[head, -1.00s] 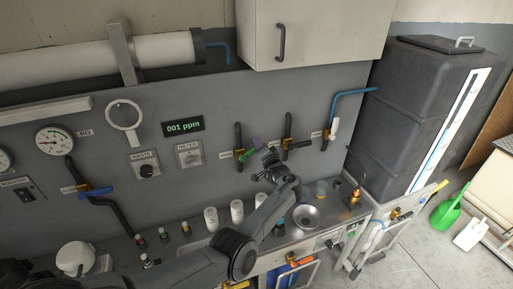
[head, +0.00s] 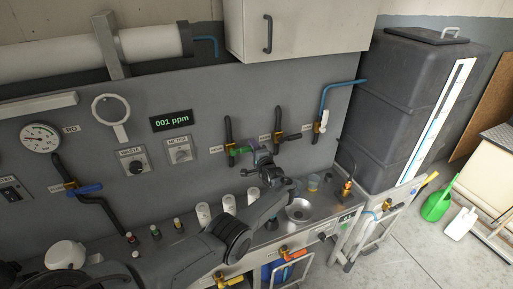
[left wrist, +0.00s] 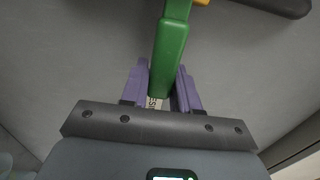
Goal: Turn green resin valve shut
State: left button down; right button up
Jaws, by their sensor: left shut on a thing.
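The green resin valve handle (head: 241,150) sticks out sideways to the right from its brass valve on a dark vertical pipe on the grey panel. My left gripper (head: 256,156) is at the handle's free end. In the left wrist view the green handle (left wrist: 171,50) runs down between the two purple fingers (left wrist: 163,92), which are shut on it. A bit of brass shows at the top of that view. The fingers partly hide the handle's end. My right gripper is not in view.
A black-handled valve (head: 290,137) and a white-handled valve (head: 322,122) stand to the right. A blue-handled valve (head: 85,189) is at the left. Bottles, white cylinders (head: 229,204) and a metal bowl (head: 298,210) stand on the counter below my arm.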

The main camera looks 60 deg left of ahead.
pick_arm(q)
jog(key=shift+f, duration=0.1)
jog(key=c, duration=0.9)
grip_release()
jog(key=shift+d, duration=0.1)
jog(key=shift+d+p, duration=0.25)
jog(key=shift+p, duration=0.05)
jog(key=shift+s+d+p, duration=0.35)
jog(key=shift+d+p, duration=0.15)
jog(key=shift+d, duration=1.15)
jog(key=shift+s+d+p, duration=0.35)
jog(key=shift+d+p, duration=0.15)
jog(key=shift+d, duration=1.2)
jog(key=shift+s+d+p, duration=0.35)
jog(key=shift+d+p, duration=0.15)
jog(key=shift+d, duration=1.15)
